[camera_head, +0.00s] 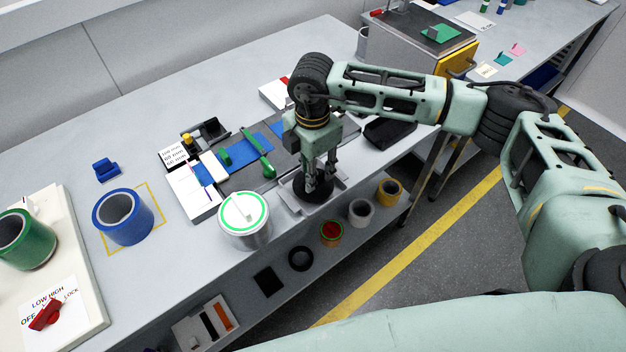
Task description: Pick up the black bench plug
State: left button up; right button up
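The likely black bench plug (313,199) is a round black piece with a wide base, in a shallow grey tray (291,205) near the bench's front edge. My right gripper (320,180) points down right over it, with its fingertips at the plug's upper part. The fingers and the dark plug overlap, so I cannot tell whether they grip it or only stand around it. The plug's top is partly hidden by the fingers. My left gripper is not in view.
A white can with a green ring (244,228) stands left of the tray. A blue roll (124,216) and green roll (26,240) are farther left. A black box (388,133) lies behind the tray, right of the gripper. A lower shelf holds several rings.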

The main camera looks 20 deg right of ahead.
aim_at(323, 190)
notch_tip(323, 190, down, 2)
jog(key=shift+d+f, duration=0.1)
jog(key=shift+f, duration=0.4)
jog(key=shift+c, duration=0.4)
jog(key=shift+w, duration=0.1)
jog(key=c, duration=0.4)
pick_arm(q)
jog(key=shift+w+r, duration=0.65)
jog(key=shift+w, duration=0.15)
pick_arm(e)
grip_shut()
